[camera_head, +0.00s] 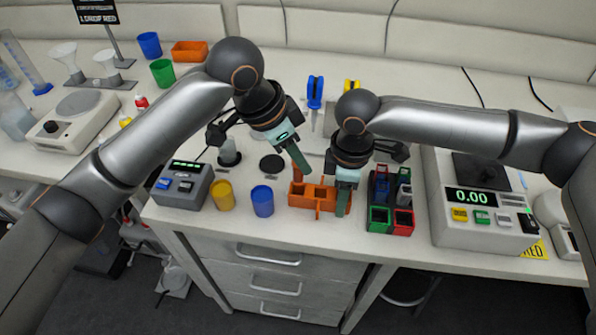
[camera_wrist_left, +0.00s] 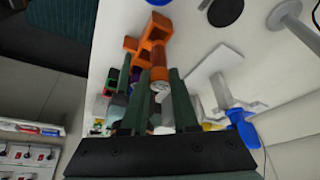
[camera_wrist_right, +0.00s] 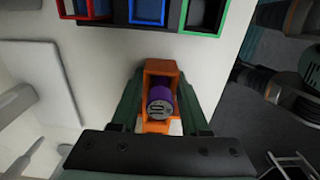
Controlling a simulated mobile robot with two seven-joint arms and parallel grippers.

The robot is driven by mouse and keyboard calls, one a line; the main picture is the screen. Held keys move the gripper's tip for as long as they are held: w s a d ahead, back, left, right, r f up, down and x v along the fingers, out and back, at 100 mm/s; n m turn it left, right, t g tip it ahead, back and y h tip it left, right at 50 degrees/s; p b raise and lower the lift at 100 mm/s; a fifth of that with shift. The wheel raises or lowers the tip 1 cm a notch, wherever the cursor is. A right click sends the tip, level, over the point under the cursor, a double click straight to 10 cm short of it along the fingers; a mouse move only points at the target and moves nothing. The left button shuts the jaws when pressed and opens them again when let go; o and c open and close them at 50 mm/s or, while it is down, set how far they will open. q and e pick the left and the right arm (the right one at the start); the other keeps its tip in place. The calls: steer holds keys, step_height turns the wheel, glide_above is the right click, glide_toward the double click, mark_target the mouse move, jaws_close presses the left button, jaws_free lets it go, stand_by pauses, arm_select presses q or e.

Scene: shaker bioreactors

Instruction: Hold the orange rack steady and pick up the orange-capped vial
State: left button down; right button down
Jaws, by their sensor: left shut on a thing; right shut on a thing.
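The orange rack (camera_head: 326,196) stands on the bench near its front edge. My right gripper (camera_head: 343,210) points down at the rack's right end and is shut on it. In the right wrist view, the rack (camera_wrist_right: 159,68) lies between the two fingers with a purple-capped vial (camera_wrist_right: 159,97) in it. My left gripper (camera_head: 304,171) is angled down over the rack's left part. In the left wrist view, it is shut on the orange-capped vial (camera_wrist_left: 158,63), with the rack (camera_wrist_left: 131,44) just beyond.
Left of the rack stand a blue cup (camera_head: 262,201), a yellow cup (camera_head: 222,196) and a grey device (camera_head: 181,186). Right of it are coloured bins (camera_head: 380,219) and a balance (camera_head: 478,215). Bare bench lies between the blue cup and the rack.

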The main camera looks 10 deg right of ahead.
arm_select(q)
step_height(320, 180, up, 4)
steer(key=shift+r, duration=0.1)
arm_select(e)
steer(key=shift+c, duration=1.6)
jaws_free()
steer(key=shift+r, duration=0.1)
step_height(320, 180, up, 12)
steer(key=shift+f, duration=0.1)
